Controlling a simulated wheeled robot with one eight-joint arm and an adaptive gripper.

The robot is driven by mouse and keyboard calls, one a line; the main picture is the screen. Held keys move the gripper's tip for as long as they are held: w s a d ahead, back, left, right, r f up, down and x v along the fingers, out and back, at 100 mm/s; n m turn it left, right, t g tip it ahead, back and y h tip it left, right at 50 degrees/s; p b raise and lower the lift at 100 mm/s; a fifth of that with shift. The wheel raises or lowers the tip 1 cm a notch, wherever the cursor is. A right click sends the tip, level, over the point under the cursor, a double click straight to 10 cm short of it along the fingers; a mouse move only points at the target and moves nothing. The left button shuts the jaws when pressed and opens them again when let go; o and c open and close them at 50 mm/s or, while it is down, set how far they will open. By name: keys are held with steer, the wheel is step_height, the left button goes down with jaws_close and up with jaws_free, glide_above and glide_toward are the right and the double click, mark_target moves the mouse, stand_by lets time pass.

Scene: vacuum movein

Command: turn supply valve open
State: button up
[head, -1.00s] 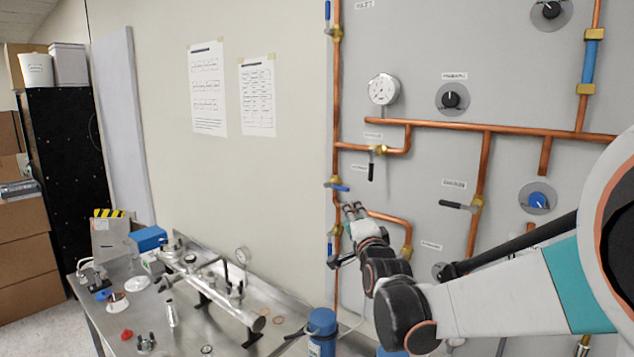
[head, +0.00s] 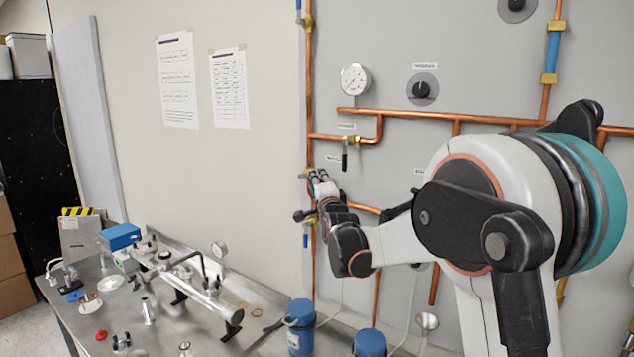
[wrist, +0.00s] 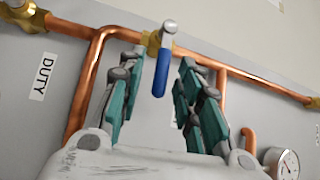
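A valve with a blue-sleeved lever (wrist: 162,72) sits on a brass fitting (wrist: 152,42) in the copper pipework, in the wrist view. My gripper (wrist: 157,78) is open, with its teal-padded fingers on either side of the lever. The lever's blue end lies in the gap between the fingers, and I see no clear contact. In the head view my gripper (head: 319,176) is at the left vertical pipe and mostly hides this valve. I cannot read a supply label there.
A black-levered valve (head: 345,160) and a pressure gauge (head: 355,79) are close above right of the gripper. Other blue handles (head: 305,241) sit on the same left pipe. A steel bench (head: 175,335) with vacuum parts and blue bottles (head: 300,326) stands below.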

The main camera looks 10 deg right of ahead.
steer(key=shift+w+r, duration=0.15)
steer(key=shift+w, duration=0.6)
steer(key=shift+c, duration=0.4)
jaws_close()
steer(key=shift+r, duration=0.1)
